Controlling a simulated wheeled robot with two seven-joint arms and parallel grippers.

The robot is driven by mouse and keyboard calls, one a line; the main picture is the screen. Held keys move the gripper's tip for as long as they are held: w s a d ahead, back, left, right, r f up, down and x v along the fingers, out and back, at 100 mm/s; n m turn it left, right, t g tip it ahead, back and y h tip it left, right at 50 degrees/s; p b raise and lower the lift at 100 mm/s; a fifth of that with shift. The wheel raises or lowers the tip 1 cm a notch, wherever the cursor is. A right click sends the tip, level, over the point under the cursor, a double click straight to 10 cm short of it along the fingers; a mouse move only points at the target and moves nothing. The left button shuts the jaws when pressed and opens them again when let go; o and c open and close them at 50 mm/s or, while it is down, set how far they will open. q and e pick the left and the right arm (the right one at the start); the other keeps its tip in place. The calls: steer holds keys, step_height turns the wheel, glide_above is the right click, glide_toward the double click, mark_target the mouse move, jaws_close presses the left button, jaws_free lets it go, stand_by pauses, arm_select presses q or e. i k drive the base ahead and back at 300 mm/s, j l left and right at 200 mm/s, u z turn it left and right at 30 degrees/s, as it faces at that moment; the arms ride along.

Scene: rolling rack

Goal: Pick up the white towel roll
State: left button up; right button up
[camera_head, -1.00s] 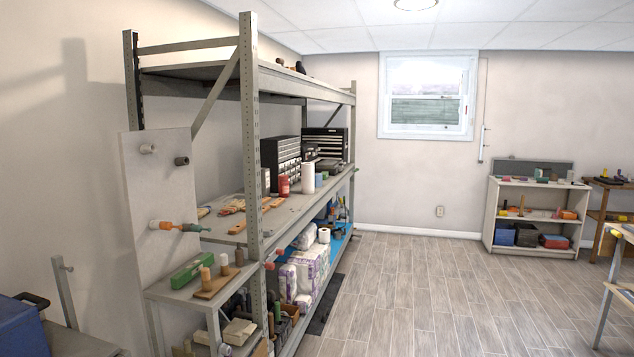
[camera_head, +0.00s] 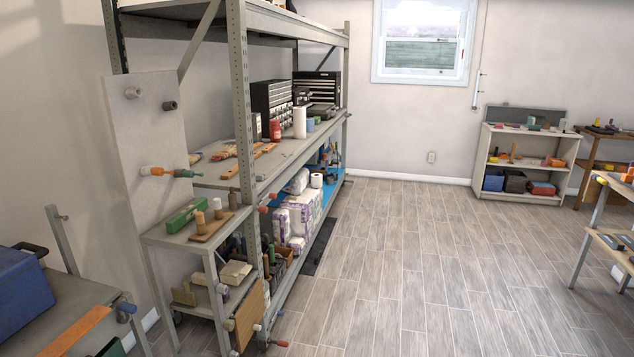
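A white towel roll (camera_head: 300,122) stands upright on the middle shelf of the grey metal rack, right of a red can. A second, shorter white roll (camera_head: 316,180) sits on the lower shelf beside wrapped white and purple packs. I cannot tell for certain which of the two is the task's roll. Both are some distance ahead of me. Neither of my grippers shows in the head view.
The rack's middle shelf (camera_head: 283,153) also holds a red can (camera_head: 275,130), drawer cabinets and orange-handled tools. A small side cart (camera_head: 178,239) and a blue box (camera_head: 22,290) stand at the near left. The wooden floor (camera_head: 400,260) right of the rack is clear.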

mark_target(299, 113)
steer(key=i+l+z, duration=0.25)
steer(key=i, duration=0.9)
steer(key=i+j+z, duration=0.15)
steer(key=i+z, duration=0.15)
steer(key=i, duration=2.5)
steer(key=i+u, duration=0.1)
steer(key=i, duration=0.75)
steer(key=i+l+u, duration=0.15)
steer(key=i, duration=0.65)
